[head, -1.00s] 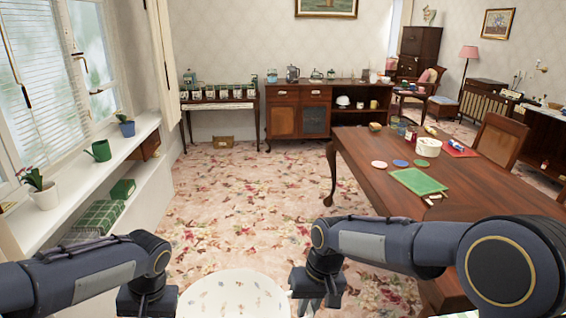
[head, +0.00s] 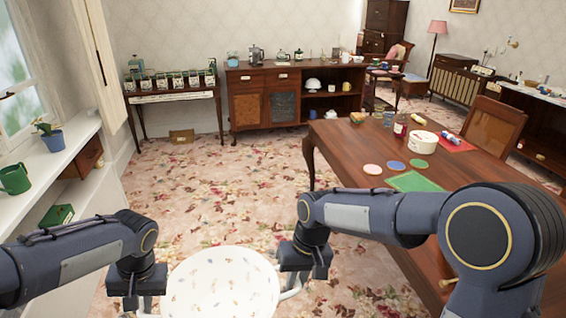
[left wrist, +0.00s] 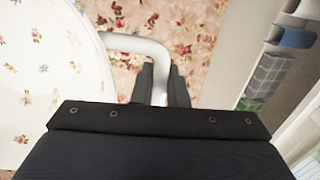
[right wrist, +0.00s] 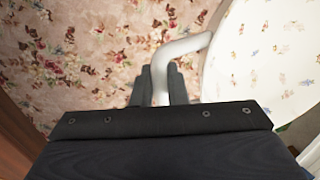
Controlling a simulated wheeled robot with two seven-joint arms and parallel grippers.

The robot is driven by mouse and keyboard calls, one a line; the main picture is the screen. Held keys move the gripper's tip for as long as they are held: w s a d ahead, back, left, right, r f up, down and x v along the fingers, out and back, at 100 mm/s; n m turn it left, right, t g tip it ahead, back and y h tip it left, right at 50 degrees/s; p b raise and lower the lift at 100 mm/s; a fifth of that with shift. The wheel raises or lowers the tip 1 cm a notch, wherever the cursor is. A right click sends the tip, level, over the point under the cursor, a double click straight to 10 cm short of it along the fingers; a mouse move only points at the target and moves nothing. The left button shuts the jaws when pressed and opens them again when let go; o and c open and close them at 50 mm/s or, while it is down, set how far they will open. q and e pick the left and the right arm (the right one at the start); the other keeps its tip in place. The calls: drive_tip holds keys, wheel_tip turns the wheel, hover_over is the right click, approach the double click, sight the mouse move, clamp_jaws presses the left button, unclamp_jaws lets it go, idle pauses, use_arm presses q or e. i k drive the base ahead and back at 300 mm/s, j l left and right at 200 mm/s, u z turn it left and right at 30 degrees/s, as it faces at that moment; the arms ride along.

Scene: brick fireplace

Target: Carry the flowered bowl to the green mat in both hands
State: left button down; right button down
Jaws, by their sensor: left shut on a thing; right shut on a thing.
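The flowered bowl (head: 222,285) is white with small flower prints and hangs in front of me, low in the head view, above the carpet. My left gripper (head: 137,290) is shut on its left handle, a white bent bar that shows in the left wrist view (left wrist: 147,47). My right gripper (head: 304,268) is shut on the right handle, seen in the right wrist view (right wrist: 182,49). The bowl looks roughly level. The green mat (head: 412,181) lies on the wooden table, partly hidden behind my right arm.
The wooden table (head: 345,145) stands ahead right. Three round coasters (head: 397,164), a white tub (head: 424,144), jars and a red mat (head: 453,142) lie behind the green mat. A chair (head: 492,126) is beyond. Carpet (head: 225,190) ahead is clear. A window shelf runs along the left.

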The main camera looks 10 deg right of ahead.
sight(416, 185)
drive_tip(key=i+z, duration=0.15)
drive_tip(key=i, duration=0.45)
drive_tip(key=i+j+z, duration=0.15)
drive_tip(key=i, duration=0.5)
drive_tip(key=i+l+z, duration=0.1)
drive_tip(key=i+z, duration=0.15)
drive_tip(key=i, duration=0.4)
drive_tip(key=i+z, duration=0.25)
drive_tip(key=i, duration=0.4)
drive_tip(key=i+z, duration=0.25)
drive_tip(key=z, duration=0.2)
drive_tip(key=i+j+z, duration=0.2)
drive_tip(key=z, duration=0.3)
drive_tip(key=i+l+z, duration=0.1)
drive_tip(key=z, duration=1.1)
drive_tip(key=i, duration=0.45)
drive_tip(key=j+z, duration=0.05)
